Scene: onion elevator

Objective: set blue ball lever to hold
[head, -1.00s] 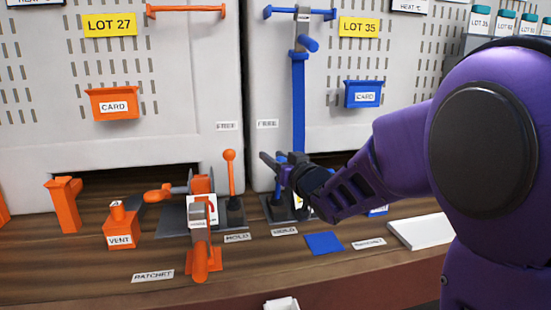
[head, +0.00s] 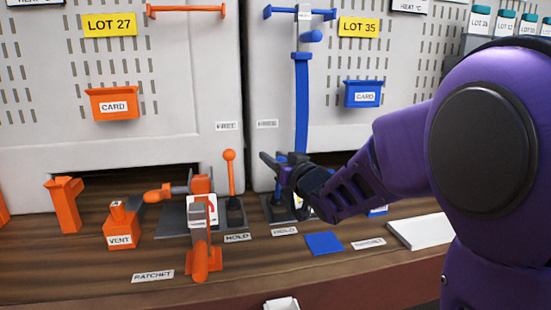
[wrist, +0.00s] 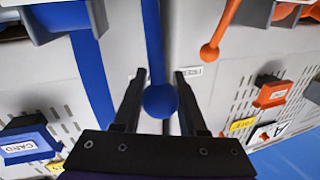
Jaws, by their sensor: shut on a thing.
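The blue ball lever shows in the wrist view as a blue ball (wrist: 160,101) on a blue rod, between the two black fingers. My gripper (wrist: 158,75) is shut on this ball. In the head view my gripper (head: 272,166) is at the blue lever's upper end and hides most of the ball. The lever's lower part (head: 277,197) stands on a dark base, and its exact lean is hard to tell. The HOLD label (head: 285,231) lies on the bench in front of it. A FREE label (head: 267,124) is on the panel behind.
The orange ball lever (head: 230,175) stands close to the left, near the orange ratchet (head: 201,250). A tall blue bar (head: 301,100) rises behind my gripper. A blue pad (head: 324,243) and a white tray (head: 423,230) lie on the bench to the right.

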